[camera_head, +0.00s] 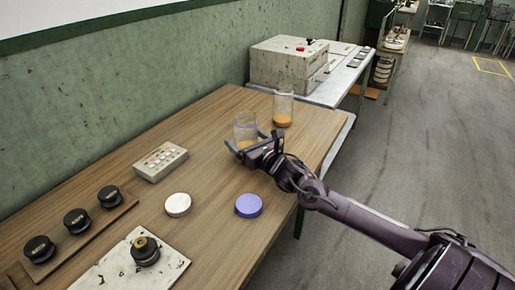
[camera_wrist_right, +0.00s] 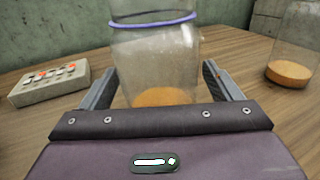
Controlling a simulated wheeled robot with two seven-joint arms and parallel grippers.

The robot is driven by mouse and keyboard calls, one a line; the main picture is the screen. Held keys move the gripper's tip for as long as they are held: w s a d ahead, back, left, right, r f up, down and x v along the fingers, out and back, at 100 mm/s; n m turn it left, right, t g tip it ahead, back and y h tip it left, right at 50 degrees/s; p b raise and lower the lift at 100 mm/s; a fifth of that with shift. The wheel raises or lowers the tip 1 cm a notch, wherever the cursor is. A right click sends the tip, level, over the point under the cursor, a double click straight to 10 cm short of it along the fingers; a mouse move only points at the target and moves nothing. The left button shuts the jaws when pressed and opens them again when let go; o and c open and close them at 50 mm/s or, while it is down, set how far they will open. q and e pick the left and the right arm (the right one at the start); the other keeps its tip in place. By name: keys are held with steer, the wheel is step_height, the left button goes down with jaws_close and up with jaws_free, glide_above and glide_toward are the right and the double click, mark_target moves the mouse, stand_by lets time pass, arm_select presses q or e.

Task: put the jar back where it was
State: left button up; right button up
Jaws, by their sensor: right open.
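A clear glass jar (camera_head: 245,126) with orange contents at its bottom stands upright and lidless on the wooden table. In the right wrist view this jar (camera_wrist_right: 157,65) has a purple band near its rim. My right gripper (camera_head: 245,139) is open, with one finger on each side of the jar's lower part; I cannot tell whether they touch it. A second glass jar (camera_head: 283,106) with orange contents stands behind it to the right, and it also shows in the right wrist view (camera_wrist_right: 297,45). My left gripper is out of view.
A purple lid (camera_head: 248,205) and a white lid (camera_head: 178,204) lie on the table (camera_head: 213,165). A button box (camera_head: 160,162) is left of the jar. Black knobs (camera_head: 77,221) are at the front left. A grey machine (camera_head: 285,63) stands behind, along the green wall.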

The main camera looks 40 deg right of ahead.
steer(key=s, duration=1)
steer(key=shift+f, duration=0.1)
steer(key=shift+s+p, duration=0.35)
steer(key=shift+s, duration=0.5)
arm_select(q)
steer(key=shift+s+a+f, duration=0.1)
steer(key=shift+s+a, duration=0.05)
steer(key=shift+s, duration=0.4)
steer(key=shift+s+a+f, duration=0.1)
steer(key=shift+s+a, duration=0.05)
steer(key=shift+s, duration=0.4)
arm_select(e)
steer(key=shift+s, duration=0.1)
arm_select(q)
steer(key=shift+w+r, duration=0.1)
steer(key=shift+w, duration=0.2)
